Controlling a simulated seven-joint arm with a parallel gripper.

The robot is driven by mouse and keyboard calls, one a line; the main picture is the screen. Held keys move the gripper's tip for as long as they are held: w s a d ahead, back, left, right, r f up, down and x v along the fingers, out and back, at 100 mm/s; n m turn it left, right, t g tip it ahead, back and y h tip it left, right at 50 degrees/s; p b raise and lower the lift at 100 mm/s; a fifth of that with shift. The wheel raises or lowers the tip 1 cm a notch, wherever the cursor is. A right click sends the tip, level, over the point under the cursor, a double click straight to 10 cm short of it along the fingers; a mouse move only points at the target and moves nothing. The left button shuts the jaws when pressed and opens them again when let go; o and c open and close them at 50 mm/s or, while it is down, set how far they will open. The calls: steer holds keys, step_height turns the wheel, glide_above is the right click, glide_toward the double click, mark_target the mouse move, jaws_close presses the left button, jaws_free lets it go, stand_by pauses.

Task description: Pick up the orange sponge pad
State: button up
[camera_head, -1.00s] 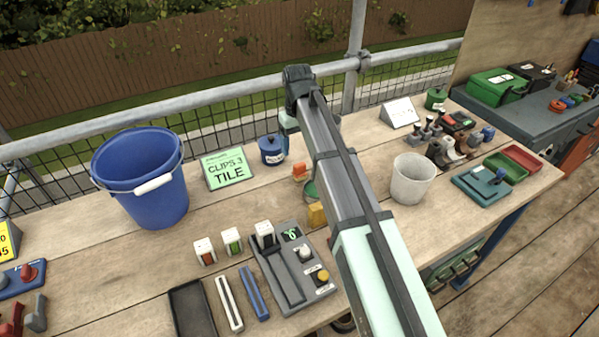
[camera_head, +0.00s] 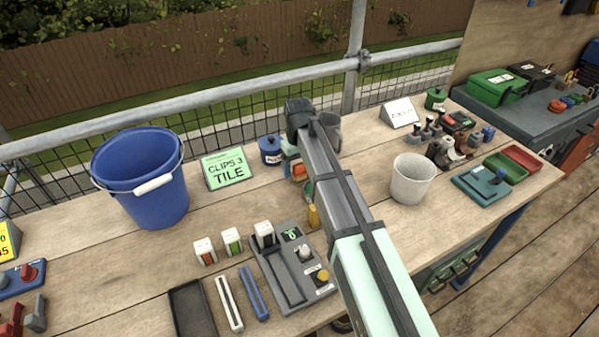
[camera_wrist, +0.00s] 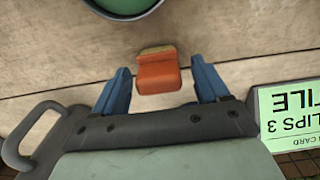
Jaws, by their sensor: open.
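The orange sponge pad (camera_wrist: 158,76) lies on the wooden bench in the wrist view, with a yellowish layer along its far edge. My gripper (camera_wrist: 162,82) is open, with one blue finger to the left of the pad and one to the right. The pad lies between the fingertips, with a gap showing on each side. In the head view, a small orange part of the sponge pad (camera_head: 298,170) shows beside my arm; my arm hides much of the gripper there.
A green round container (camera_wrist: 122,5) is just beyond the pad. The green "CLIPS 3 TILE" card (camera_head: 227,168), a blue lidded pot (camera_head: 271,150) and a blue bucket (camera_head: 145,180) stand to the left. A white cup (camera_head: 411,178) stands to the right. A grey device (camera_head: 290,270) is nearer.

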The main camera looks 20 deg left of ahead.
steer(key=shift+f, duration=0.25)
steer(key=c, duration=1.1)
steer(key=shift+o, duration=0.2)
steer(key=shift+r, duration=0.1)
